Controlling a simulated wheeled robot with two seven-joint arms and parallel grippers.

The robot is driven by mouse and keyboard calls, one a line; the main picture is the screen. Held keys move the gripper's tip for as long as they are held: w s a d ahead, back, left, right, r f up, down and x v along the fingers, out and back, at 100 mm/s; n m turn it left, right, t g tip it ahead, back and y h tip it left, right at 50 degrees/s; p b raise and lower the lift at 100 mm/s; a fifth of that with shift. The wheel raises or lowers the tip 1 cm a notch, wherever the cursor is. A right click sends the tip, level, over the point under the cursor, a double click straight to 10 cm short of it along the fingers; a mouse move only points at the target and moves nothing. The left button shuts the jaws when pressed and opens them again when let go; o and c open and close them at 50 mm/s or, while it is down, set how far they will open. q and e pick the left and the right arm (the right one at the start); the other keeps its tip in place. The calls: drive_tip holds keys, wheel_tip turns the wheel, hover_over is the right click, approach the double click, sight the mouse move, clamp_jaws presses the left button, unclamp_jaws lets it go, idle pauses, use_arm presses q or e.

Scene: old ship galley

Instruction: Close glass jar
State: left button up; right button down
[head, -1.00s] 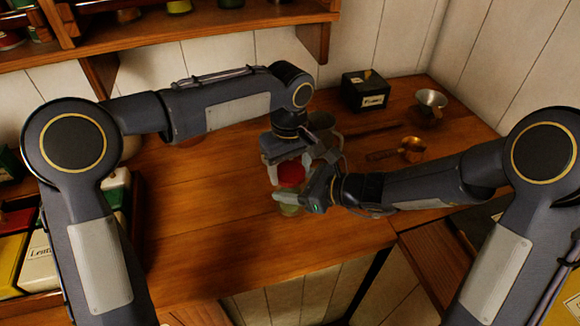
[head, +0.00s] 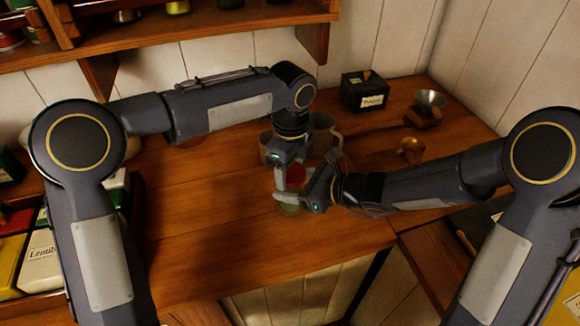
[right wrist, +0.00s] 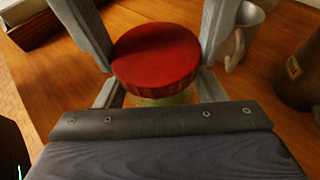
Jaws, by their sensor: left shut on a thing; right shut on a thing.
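The glass jar (head: 289,210) stands on the wooden counter and looks greenish, mostly hidden by my grippers. Its red lid (head: 296,174) sits level on top. In the right wrist view the lid (right wrist: 155,55) fills the middle, with a little of the greenish jar (right wrist: 165,98) below it. My left gripper (head: 288,180) comes down from above and is shut on the lid. My right gripper (head: 290,199) reaches in from the right, lower down, and is shut on the jar. Whether the lid is fully seated cannot be seen.
Tins (head: 42,262) stand at the left. The counter's front middle (head: 240,245) is clear.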

use_arm(q)
drive_tip(key=m, duration=0.5)
drive_tip(key=shift+a+f, duration=0.1)
drive_tip(key=shift+a, duration=0.1)
drive_tip(key=m, duration=0.5)
drive_tip(key=shift+s, duration=0.1)
drive_tip(key=m, duration=0.2)
drive_tip(key=shift+d+m, duration=0.1)
drive_tip(key=shift+m, duration=0.3)
drive_tip(key=shift+s, duration=0.1)
drive_tip(key=o, duration=1.1)
drive_tip(key=shift+d, duration=0.1)
drive_tip(key=shift+d, duration=0.25)
